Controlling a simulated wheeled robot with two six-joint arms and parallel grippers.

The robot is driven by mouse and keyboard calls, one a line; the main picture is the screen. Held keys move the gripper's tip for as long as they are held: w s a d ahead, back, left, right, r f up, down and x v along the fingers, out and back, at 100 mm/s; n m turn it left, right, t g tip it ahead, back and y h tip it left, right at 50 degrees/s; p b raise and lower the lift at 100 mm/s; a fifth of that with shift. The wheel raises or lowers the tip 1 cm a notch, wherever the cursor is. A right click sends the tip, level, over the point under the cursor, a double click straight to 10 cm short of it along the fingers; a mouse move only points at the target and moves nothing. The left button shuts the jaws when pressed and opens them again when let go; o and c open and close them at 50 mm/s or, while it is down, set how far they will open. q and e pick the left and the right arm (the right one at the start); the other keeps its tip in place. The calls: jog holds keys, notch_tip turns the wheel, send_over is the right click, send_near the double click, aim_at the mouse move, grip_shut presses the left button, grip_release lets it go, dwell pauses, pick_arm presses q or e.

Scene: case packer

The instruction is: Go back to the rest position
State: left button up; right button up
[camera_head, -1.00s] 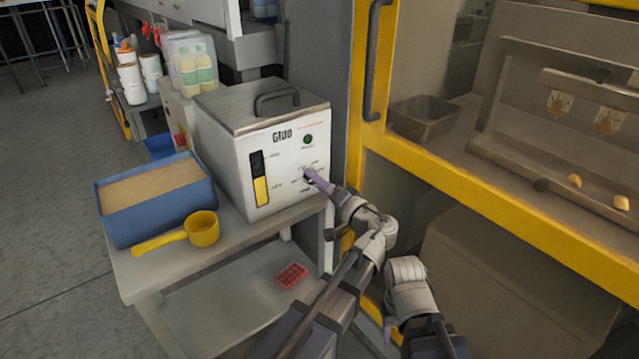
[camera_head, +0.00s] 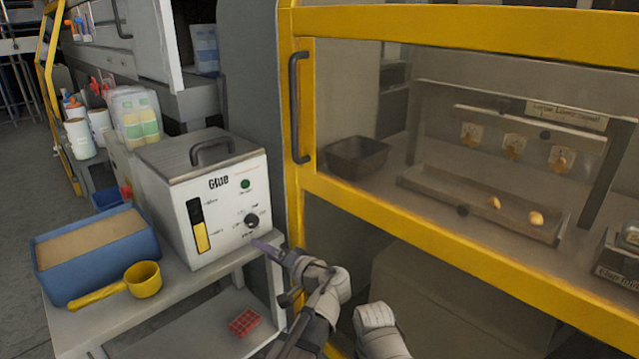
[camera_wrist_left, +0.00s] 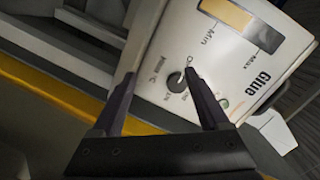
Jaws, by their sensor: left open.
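My left gripper (camera_head: 270,250) is low in front of the right part of the glue machine's front, apart from it. In the left wrist view its two dark fingers (camera_wrist_left: 160,100) are spread with nothing between them. The white glue machine (camera_head: 210,205) stands on the table. It has a black knob (camera_head: 251,220), a green light and a yellow level window. The knob also shows in the left wrist view (camera_wrist_left: 176,82), just beyond the fingers. My other arm shows only in part at the bottom, and its gripper is out of view.
A blue bin (camera_head: 95,255) of tan granules and a yellow scoop (camera_head: 143,279) are left of the machine. A red tray (camera_head: 244,322) lies on the lower shelf. The yellow-framed enclosure (camera_head: 440,235) with a handle (camera_head: 299,105) stands close on the right.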

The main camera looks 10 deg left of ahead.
pick_arm(q)
jog(key=s+f+n+g+h, duration=0.1)
jog(key=s+f+g+h, duration=0.75)
jog(key=f, duration=0.85)
jog(key=s+d+f+m+h, duration=0.1)
jog(key=s+d+m+h, duration=0.3)
jog(key=s+d, duration=1)
notch_tip(320, 180, up, 28)
jog(key=w+d+p, duration=0.2)
jog(key=p, duration=2.6)
jog(key=shift+f+g, duration=0.15)
jog(key=shift+g, duration=0.2)
jog(key=shift+c, duration=0.2)
